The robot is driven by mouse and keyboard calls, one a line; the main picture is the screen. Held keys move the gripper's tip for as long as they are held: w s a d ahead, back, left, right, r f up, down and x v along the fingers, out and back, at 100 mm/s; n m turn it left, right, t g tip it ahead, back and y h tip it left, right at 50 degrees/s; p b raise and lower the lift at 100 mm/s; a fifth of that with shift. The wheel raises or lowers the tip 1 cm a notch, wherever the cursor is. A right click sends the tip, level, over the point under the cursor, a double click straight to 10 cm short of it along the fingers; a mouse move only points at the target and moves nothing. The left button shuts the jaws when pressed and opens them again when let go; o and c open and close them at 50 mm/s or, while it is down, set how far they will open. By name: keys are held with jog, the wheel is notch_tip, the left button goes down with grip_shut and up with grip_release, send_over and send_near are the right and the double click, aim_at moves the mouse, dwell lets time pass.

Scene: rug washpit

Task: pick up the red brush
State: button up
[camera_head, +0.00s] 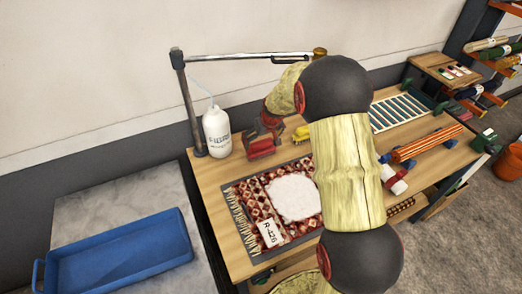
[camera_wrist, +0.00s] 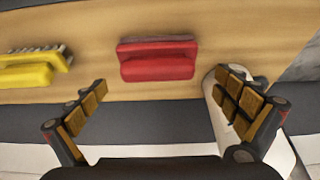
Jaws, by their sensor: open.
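The red brush (camera_head: 260,149) lies on the wooden table near its back edge, to the right of the white bottle (camera_head: 217,133). In the wrist view the red brush (camera_wrist: 157,61) is whole and in plain sight, ahead of the space between my fingers. My gripper (camera_wrist: 165,98) is open and empty, its two padded fingers wide apart. In the head view my gripper (camera_head: 266,130) is just above the red brush, partly hidden by my arm. I see no contact between them.
A yellow brush (camera_head: 301,133) lies right of the red one; it also shows in the wrist view (camera_wrist: 34,69). The bottle (camera_wrist: 216,88) is close behind my right-hand finger. A patterned rug (camera_head: 246,205) lies in front. A metal pipe frame (camera_head: 185,100) stands behind the bottle.

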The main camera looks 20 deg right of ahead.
aim_at(261, 142)
jog(key=x, duration=0.4)
jog(key=shift+w+d+b, duration=0.1)
jog(key=shift+d+b, duration=0.1)
jog(key=shift+b, duration=0.15)
jog(key=shift+c, duration=0.8)
jog(key=c, duration=1.1)
